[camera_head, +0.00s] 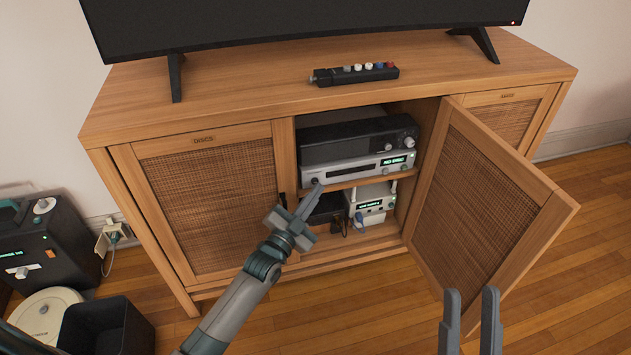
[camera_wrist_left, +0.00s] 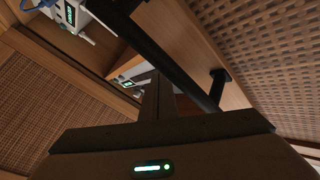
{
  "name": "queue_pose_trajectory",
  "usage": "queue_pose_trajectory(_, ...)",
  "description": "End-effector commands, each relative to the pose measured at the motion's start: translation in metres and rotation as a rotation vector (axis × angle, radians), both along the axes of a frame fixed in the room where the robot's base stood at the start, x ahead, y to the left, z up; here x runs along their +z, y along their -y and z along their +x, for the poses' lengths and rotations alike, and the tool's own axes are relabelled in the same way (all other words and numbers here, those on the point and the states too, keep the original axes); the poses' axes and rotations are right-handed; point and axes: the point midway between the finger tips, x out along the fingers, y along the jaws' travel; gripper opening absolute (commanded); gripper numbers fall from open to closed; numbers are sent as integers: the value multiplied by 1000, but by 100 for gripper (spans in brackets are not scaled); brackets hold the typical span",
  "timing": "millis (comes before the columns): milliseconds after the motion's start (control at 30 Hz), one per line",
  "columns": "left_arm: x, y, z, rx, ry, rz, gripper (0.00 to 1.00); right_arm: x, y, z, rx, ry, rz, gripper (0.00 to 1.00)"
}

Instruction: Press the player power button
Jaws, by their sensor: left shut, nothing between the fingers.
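In the left wrist view the shut fingers (camera_wrist_left: 157,98) point into the cabinet. My right gripper (camera_head: 470,312) is open and empty, low in front of the open door.
The open cabinet door (camera_head: 470,205) swings out at the right of the compartment. A black receiver-like unit (camera_head: 345,146) rests on the player. A white box (camera_head: 371,197) with cables stands below. A remote (camera_head: 355,74) lies on the cabinet top. A black bin (camera_head: 107,328) stands lower left.

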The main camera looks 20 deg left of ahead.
Motion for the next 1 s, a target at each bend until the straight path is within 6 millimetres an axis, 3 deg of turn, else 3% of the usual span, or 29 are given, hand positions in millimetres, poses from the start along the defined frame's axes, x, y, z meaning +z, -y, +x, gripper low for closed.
queue_pose_trajectory(367,0,2,-3,-1,-1,0,0,3,0,0,-1,0,1,31)
queue_pose_trajectory(1000,1,30,-44,0,-2,-1,0,30,0,0,-1,0,1,31)
